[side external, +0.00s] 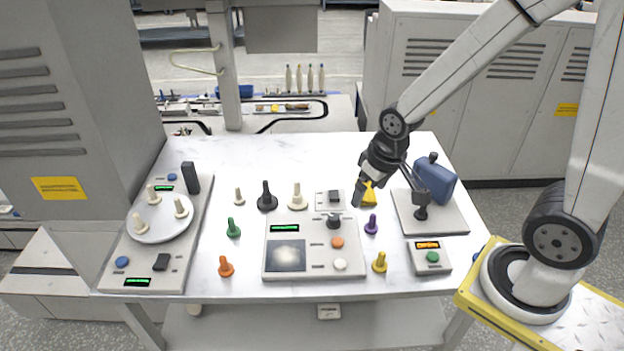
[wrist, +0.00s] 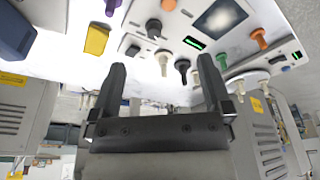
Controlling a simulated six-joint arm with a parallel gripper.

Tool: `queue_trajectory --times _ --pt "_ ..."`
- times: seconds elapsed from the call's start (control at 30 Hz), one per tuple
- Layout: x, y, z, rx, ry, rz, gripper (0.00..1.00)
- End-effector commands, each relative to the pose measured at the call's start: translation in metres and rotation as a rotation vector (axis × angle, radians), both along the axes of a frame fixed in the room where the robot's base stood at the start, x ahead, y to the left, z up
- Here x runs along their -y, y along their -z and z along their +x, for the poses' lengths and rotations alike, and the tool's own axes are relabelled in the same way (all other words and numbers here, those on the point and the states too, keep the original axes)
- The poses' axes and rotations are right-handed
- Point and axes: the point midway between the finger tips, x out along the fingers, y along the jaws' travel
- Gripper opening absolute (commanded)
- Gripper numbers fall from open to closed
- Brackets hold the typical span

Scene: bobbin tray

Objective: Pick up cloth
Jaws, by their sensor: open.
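No thing is plainly a cloth. A yellow piece (side external: 368,193) lies on the white table by my gripper; it also shows at the upper left of the wrist view (wrist: 97,40). I cannot tell whether it is cloth. My gripper (side external: 386,197) is above the table, near the yellow piece and left of a blue block-like item (side external: 434,181) on a grey platform. In the wrist view my gripper (wrist: 162,67) has its two fingers wide apart with nothing between them. One finger partly covers the yellow piece in the side view.
A grey control panel (side external: 315,271) stands mid-table, with several coloured bobbins around it. A long panel at left bears a white dish (side external: 160,232) with bobbins. A small button box (side external: 429,258) is at front right. The table's back left part (side external: 225,155) is clear.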

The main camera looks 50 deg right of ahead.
Motion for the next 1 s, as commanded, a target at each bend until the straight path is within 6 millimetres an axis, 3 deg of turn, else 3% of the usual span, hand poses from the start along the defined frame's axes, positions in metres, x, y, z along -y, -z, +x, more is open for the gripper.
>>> queue_trajectory --times 0.5,0.8,1.0 --pt "0.092 0.051 0.087 -0.043 0.381 0.016 1.00" --pt "0.157 0.098 0.116 -0.062 0.602 0.024 1.00" --pt "0.183 0.119 0.122 -0.068 0.690 0.027 1.00"
